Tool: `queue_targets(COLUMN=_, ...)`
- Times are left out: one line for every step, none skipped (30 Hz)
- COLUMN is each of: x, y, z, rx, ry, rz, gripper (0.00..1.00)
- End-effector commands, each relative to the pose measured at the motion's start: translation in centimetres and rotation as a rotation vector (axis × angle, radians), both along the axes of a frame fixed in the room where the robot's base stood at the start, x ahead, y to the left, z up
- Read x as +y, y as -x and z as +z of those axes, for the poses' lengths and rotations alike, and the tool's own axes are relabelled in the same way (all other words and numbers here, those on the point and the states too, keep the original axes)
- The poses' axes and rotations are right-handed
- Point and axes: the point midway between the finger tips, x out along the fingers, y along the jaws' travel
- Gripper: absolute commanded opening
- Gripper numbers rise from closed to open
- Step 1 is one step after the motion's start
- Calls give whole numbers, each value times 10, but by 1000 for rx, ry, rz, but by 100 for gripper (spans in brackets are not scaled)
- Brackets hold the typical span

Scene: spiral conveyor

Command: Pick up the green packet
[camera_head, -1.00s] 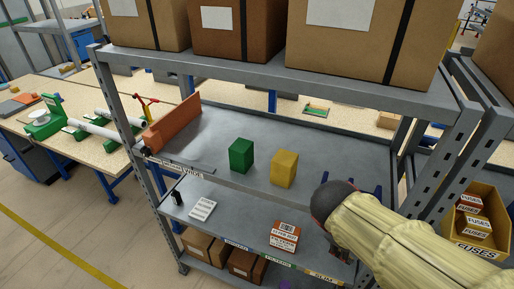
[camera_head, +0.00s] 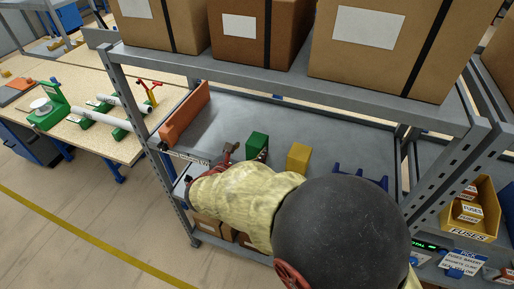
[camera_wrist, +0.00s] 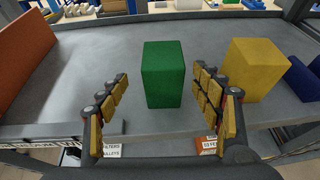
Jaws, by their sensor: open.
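The green packet (camera_head: 257,145) is an upright green block on the upper grey shelf (camera_head: 215,115). In the wrist view the green packet (camera_wrist: 163,74) stands centred between and just beyond the two fingers of my gripper (camera_wrist: 162,105). The fingers are spread open on either side of it, with gaps left and right. They do not appear to touch it. In the head view my gripper (camera_head: 244,150) is at the shelf's front edge beside the packet, partly hidden by my arm.
A yellow block (camera_wrist: 254,68) stands close to the right finger. A blue rack (camera_head: 360,177) is further right. An orange panel (camera_head: 185,115) stands at the shelf's left end. Cardboard boxes (camera_head: 262,30) sit on the shelf above. A yellow fuse bin (camera_head: 470,222) is at the right.

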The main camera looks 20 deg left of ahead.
Motion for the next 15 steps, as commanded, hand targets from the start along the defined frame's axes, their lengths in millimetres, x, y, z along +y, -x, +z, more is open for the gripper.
queue_targets(x=-2, y=-5, z=-2, rx=0, ry=-1, rz=-3, gripper=65)
queue_targets(x=-2, y=-7, z=-3, rx=0, ry=-1, rz=-3, gripper=65)
queue_targets(x=-2, y=-10, z=-4, rx=0, ry=-2, rz=-3, gripper=65)
queue_targets(x=-3, y=-11, z=-4, rx=0, ry=-2, rz=-3, gripper=65)
queue_targets(x=-3, y=-13, z=-5, rx=0, ry=-2, rz=-4, gripper=65)
queue_targets(x=-4, y=-16, z=-6, rx=1, ry=-2, rz=-4, gripper=65)
queue_targets(x=-5, y=-19, z=-7, rx=1, ry=-2, rz=-4, gripper=65)
queue_targets(x=-6, y=-22, z=-8, rx=2, ry=-3, rz=-4, gripper=65)
queue_targets(x=-8, y=-28, z=-9, rx=2, ry=-2, rz=-5, gripper=65)
queue_targets(x=-9, y=-32, z=-10, rx=2, ry=-3, rz=-7, gripper=65)
queue_targets(x=-10, y=-37, z=-11, rx=1, ry=-2, rz=-6, gripper=65)
queue_targets(x=-11, y=-42, z=-14, rx=1, ry=-2, rz=-6, gripper=65)
queue_targets(x=-11, y=-46, z=-16, rx=2, ry=-2, rz=-6, gripper=65)
queue_targets(x=-12, y=-50, z=-17, rx=2, ry=-2, rz=-6, gripper=65)
queue_targets(x=-12, y=-53, z=-18, rx=2, ry=-3, rz=-4, gripper=65)
